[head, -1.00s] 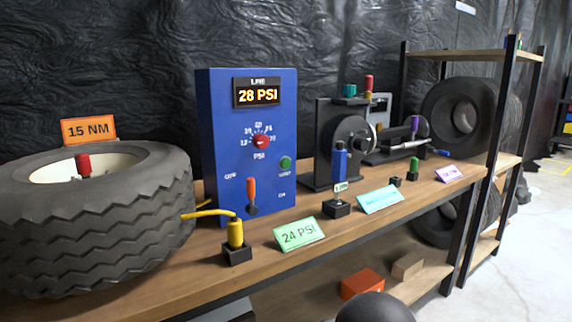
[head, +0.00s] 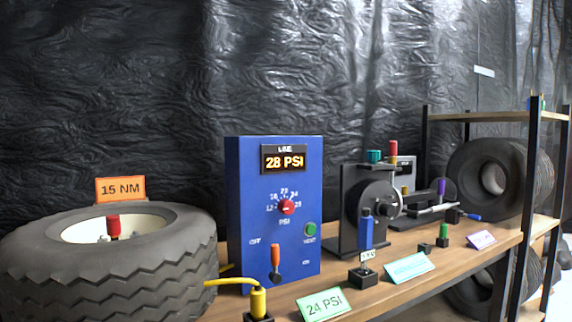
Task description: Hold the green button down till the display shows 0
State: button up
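The blue control box (head: 250,215) stands upright on the wooden shelf, in the middle of the head view. Its display (head: 284,159) reads 28 PSI under the word LINE. The green button (head: 310,230) is on the lower right of its front face, above the label VENT. Nothing touches the button. A red dial (head: 286,207) and an orange-handled lever (head: 275,262) are on the same face. My gripper is not in view.
A large tyre (head: 110,265) with an orange 15 NM sign (head: 121,189) lies left of the box. A yellow hose fitting (head: 258,302) and a green 24 PSI card (head: 324,304) stand in front. A black machine (head: 365,210) stands to the right.

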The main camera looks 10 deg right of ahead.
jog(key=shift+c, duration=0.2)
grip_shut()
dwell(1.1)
